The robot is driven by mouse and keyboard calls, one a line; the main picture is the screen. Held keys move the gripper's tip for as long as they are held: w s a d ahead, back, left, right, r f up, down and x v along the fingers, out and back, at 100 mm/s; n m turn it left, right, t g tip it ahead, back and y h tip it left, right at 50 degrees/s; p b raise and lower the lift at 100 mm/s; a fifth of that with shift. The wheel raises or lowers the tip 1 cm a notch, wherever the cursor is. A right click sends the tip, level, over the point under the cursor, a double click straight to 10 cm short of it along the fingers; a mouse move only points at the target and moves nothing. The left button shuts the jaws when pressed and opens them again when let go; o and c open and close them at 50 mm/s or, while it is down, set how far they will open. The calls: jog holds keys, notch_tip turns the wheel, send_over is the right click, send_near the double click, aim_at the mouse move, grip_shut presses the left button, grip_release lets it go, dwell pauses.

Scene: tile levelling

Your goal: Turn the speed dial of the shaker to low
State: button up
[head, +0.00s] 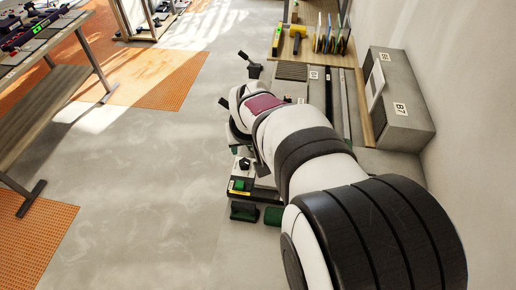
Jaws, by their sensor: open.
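A small light-coloured unit, which looks like the shaker (242,177), sits at the lower middle of the head view, left of my arm. It has a black knob (245,164) on top that looks like the speed dial, with a green part (240,185) and a yellow label on its front. The dial's pointer and markings are too small to read. My white and black arm covers the rest of the unit. My gripper is hidden behind my arm's wrist, so its place relative to the dial does not show.
A grey box marked B7 (402,108) stands by the right wall. A wooden rack with upright coloured plates (325,40) is behind my arm. A workbench (45,45) with small devices stands at the upper left. The grey floor left of my arm is clear.

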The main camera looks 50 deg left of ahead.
aim_at(244, 162)
jog(key=x, duration=1.4)
jog(key=shift+w+f, duration=0.1)
jog(key=shift+f, duration=0.3)
grip_shut()
